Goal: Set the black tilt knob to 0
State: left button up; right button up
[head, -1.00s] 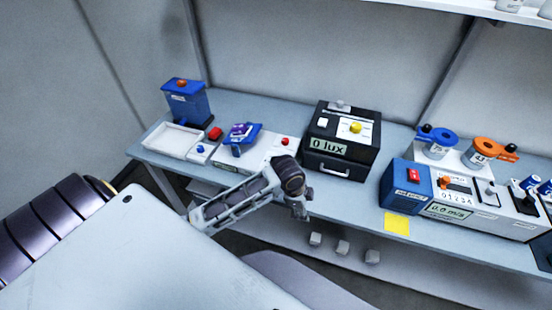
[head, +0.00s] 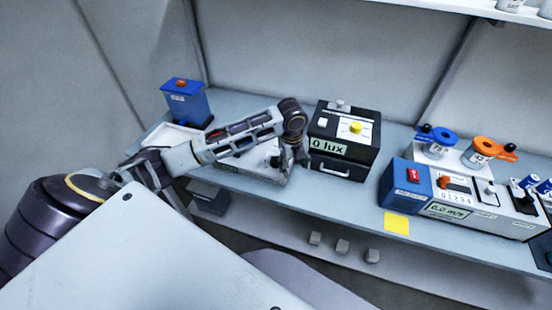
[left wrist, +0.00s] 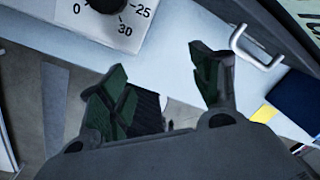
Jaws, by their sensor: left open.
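The black tilt knob (left wrist: 104,5) shows at the top edge of the left wrist view, on a white panel (left wrist: 150,30) marked 0, 25 and 30. It is partly cut off, and I cannot tell where it points. In the head view the knob (head: 275,161) is a small dark spot on the front of the white box (head: 258,170), beside my gripper. My left gripper (left wrist: 160,85) is open and empty, its green-padded fingers apart and clear of the knob. In the head view the left gripper (head: 296,158) hangs between the white box and the lux box. My right gripper is not in view.
The black lux box (head: 345,140), reading 0 lux, stands close right of my gripper, with a drawer handle (head: 330,170) in front. A blue box (head: 186,103) stands at the far left. A yellow note (head: 396,223) lies at the front edge.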

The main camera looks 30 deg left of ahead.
aim_at(276, 160)
pick_arm(q)
jog(key=w+a+r+m+g, duration=0.1)
jog(key=w+a+r+m, duration=0.2)
jog(key=a+r, duration=0.5)
jog(key=shift+a+r+m+y, duration=0.15)
jog(key=shift+a+m+y, duration=0.3)
jog(key=shift+a, duration=0.3)
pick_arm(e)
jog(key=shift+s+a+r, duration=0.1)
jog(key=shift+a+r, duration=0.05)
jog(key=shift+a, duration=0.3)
pick_arm(q)
notch_tip(276, 160, down, 12)
jog(key=shift+r+p, duration=0.1)
jog(key=shift+p, duration=1)
jog(key=shift+f, duration=0.9)
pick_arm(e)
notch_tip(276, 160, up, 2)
pick_arm(q)
jog(key=c, duration=1.1)
